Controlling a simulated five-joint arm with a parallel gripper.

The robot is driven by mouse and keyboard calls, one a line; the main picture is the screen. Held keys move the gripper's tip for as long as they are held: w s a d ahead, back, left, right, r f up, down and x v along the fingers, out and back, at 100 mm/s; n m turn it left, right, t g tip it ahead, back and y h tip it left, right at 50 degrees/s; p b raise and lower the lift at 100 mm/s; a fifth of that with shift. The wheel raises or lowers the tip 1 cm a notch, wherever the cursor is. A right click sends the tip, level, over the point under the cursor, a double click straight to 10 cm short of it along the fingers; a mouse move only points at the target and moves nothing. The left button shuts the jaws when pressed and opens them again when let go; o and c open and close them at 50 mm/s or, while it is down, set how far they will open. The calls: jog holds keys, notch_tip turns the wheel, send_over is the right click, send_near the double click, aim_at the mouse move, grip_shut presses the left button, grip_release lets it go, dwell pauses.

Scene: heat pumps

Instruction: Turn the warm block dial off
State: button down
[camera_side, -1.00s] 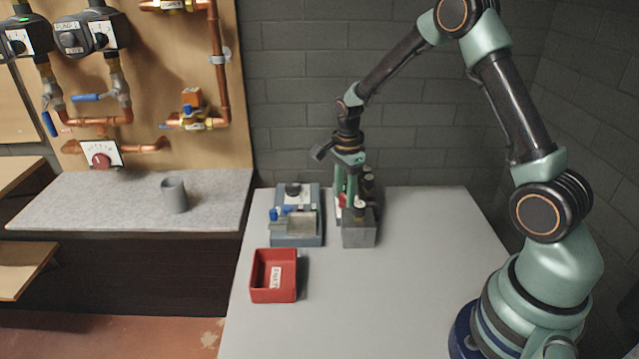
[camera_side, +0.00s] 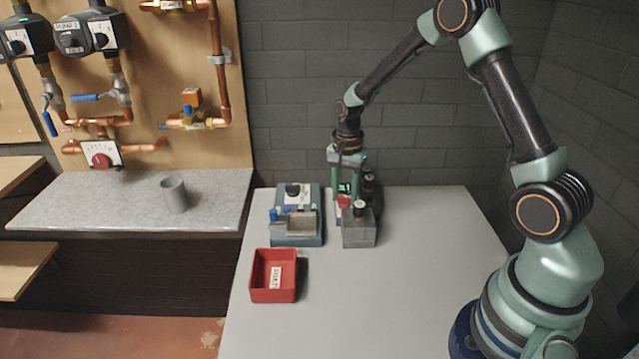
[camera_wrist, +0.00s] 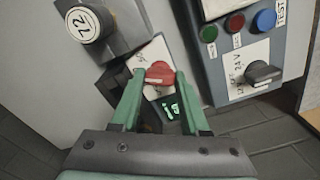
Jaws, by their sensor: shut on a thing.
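In the side view my gripper (camera_side: 349,191) stands behind the block. The dial's pointer and most plate markings are too small or hidden to read.
Left of the block stands a blue-grey unit (camera_side: 283,237) with coloured buttons and a black knob (camera_wrist: 262,72). A red tray (camera_side: 255,276) is in front of it. A grey cup (camera_side: 174,195) stands on the bench below the pipe board. The table's front is clear.

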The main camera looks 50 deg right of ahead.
jog(key=n, duration=0.4)
jog(key=shift+r+n, duration=0.1)
jog(key=shift+n, duration=0.3)
jog(key=n, duration=0.4)
jog(key=shift+n, duration=0.3)
jog(key=n, duration=0.4)
jog(key=shift+n, duration=2.1)
jog(key=shift+c, duration=2)
grip_release()
